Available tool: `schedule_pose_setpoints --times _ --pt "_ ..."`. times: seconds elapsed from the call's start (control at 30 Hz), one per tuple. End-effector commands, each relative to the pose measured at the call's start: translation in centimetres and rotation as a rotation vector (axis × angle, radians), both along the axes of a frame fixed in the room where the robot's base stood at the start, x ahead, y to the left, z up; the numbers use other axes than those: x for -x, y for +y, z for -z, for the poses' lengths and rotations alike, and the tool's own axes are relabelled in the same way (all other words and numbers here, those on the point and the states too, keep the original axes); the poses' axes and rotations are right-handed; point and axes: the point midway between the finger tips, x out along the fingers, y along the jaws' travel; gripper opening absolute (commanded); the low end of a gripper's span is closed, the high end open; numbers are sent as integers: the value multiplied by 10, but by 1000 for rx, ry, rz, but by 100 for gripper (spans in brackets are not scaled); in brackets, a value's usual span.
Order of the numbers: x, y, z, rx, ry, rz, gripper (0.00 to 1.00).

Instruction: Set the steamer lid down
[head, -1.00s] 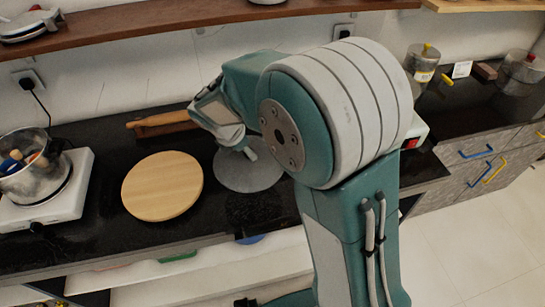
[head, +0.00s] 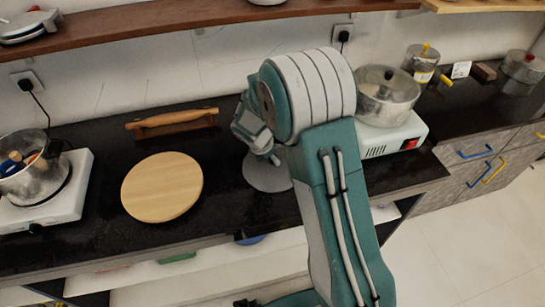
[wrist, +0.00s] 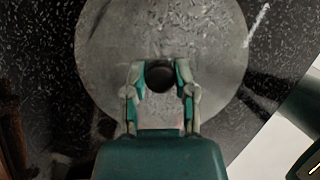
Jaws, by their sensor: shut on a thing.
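The steamer lid (wrist: 215,40) is a round grey metal disc with a dark knob (wrist: 159,77). In the wrist view it fills the top middle, and my gripper (wrist: 160,72) is shut on the knob from both sides. In the head view the lid (head: 262,176) shows over the black counter, right of the round wooden board. My gripper (head: 272,160) is above it, and my arm covers the lid's right part. I cannot tell whether the lid touches the counter.
A round wooden board (head: 162,187) lies on the counter (head: 100,240). A rolling-pin-like wooden tool (head: 173,122) lies behind it. A steel pot (head: 386,97) stands on a white stove (head: 393,137) at the right. Another pot (head: 32,181) stands on a stove at the left.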

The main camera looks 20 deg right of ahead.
Motion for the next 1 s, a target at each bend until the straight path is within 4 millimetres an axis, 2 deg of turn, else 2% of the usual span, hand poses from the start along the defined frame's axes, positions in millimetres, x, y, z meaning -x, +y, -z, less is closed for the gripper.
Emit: schedule_pose_setpoints --times 0.27,0.3,0.33,0.37,0.77,0.87,1.0 --pt "0 0 1 -1 -2 0 0" --pt "0 0 1 0 -1 1 53" --pt "0 0 1 0 -1 1 66" --pt "0 0 1 0 -1 1 70" --pt "0 0 -2 -1 -2 0 70" --pt "1 4 -11 -1 -5 0 70" --pt "4 14 -36 -2 -7 -2 70"
